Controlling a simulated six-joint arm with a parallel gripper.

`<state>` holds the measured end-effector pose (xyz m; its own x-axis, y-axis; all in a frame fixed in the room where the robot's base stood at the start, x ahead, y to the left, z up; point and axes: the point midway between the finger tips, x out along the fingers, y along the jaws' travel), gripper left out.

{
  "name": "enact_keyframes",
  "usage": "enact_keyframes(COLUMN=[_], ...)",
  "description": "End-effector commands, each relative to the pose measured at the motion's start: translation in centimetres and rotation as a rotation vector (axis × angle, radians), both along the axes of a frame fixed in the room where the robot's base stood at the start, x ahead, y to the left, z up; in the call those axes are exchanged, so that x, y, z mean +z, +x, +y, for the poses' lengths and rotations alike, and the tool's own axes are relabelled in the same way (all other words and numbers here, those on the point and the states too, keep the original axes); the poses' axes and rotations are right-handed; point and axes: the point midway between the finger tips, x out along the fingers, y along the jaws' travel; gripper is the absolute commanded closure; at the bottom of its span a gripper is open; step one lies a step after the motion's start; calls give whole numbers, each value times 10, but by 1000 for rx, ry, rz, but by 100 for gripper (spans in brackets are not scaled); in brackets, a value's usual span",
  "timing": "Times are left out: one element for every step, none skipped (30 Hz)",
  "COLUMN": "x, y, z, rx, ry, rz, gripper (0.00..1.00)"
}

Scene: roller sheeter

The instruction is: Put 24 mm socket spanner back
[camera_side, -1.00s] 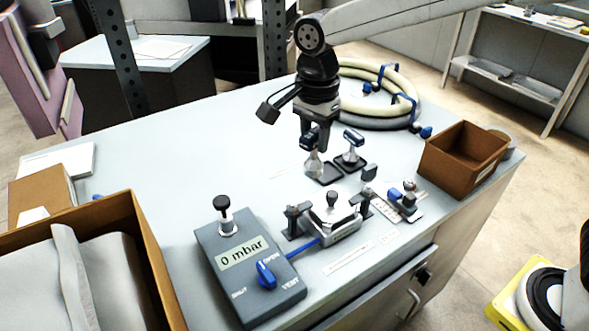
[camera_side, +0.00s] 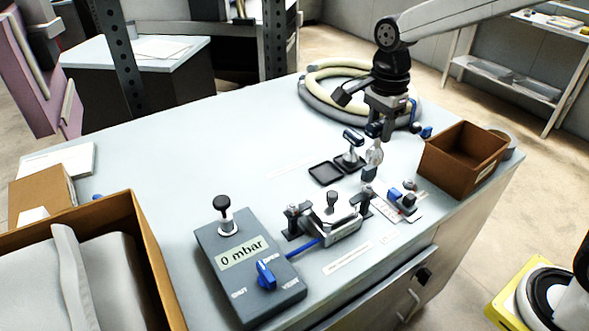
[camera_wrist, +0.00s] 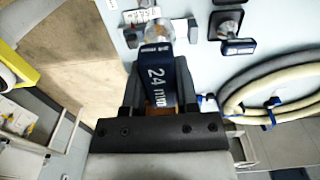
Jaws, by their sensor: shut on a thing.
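My gripper (camera_side: 385,130) is shut on the dark blue handle of the 24 mm socket spanner; the handle (camera_wrist: 157,75) reads "24 mm" in the wrist view. The spanner's pale metal socket end (camera_side: 375,153) hangs down over the right part of the bench in the side view, apparently clear of the top. A square black pad (camera_side: 325,173) lies empty to the left. A second blue-handled spanner (camera_side: 352,140) stands upright on the neighbouring black pad, just left of the held one. It also shows in the wrist view (camera_wrist: 237,47).
A brown open box (camera_side: 465,155) stands at the right bench edge. A clamped metal fixture (camera_side: 335,215) and a grey "0 mbar" box (camera_side: 245,265) with a blue lever are in front. Coiled hose (camera_side: 325,95) lies behind.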

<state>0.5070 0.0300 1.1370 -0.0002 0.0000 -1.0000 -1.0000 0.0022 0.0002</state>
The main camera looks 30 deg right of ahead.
Motion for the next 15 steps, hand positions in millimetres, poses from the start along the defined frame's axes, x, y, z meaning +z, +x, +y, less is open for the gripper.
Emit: enact_keyframes(x=[-1, -2, -4, -5, -7, -9, -11, -12, -14, -16, -18, -20, -22, -23, -25], y=[4, 6, 10, 12, 15, 20, 24, 27, 32, 36, 39, 44, 48, 52, 56], z=[0, 0, 1, 1, 1, 1, 2, 2, 2, 2, 3, 3, 3, 3, 3], rx=[0, 0, 0, 0, 0, 0, 0, 0, 0, 0, 0, 0, 0, 0, 0], ry=[0, 0, 0, 0, 0, 0, 0, 0, 0, 0, 0, 0, 0, 0, 0], rz=[0, 0, 0, 0, 0, 1, 0, 1, 0, 1, 1, 1, 1, 0, 1], gripper=[100, 100, 100, 100, 100, 100, 100, 100, 100, 100, 100, 100, 100, 100, 100])
